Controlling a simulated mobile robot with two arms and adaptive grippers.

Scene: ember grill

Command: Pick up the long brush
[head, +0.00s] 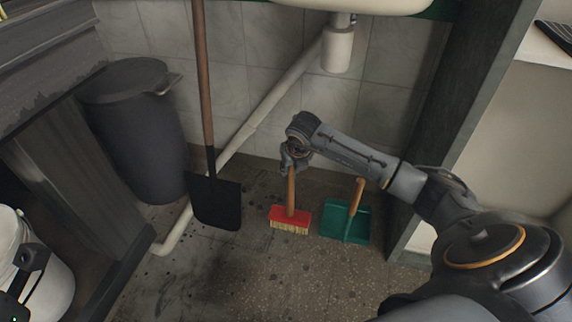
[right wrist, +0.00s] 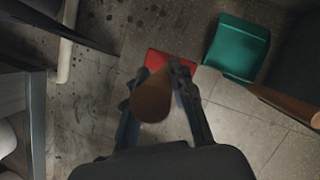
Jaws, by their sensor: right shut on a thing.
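The long brush has a wooden handle (head: 291,190) and a red head (head: 290,217) with pale bristles. It stands upright, bristles down, on or just above the floor; I cannot tell which. My right gripper (head: 293,163) is shut on the upper part of the handle. In the right wrist view the handle end (right wrist: 152,97) sits between the fingers of the right gripper (right wrist: 158,84), with the red head (right wrist: 171,66) below it. My left gripper is not clearly seen; a dark part of mine shows at the lower left of the head view.
A green dustpan (head: 345,224) with a wooden handle stands just right of the brush. A black shovel (head: 215,200) leans to the left. A dark bin (head: 135,130) stands farther left. A pipe (head: 262,115) runs behind, and a dark panel (head: 452,110) bounds the right.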

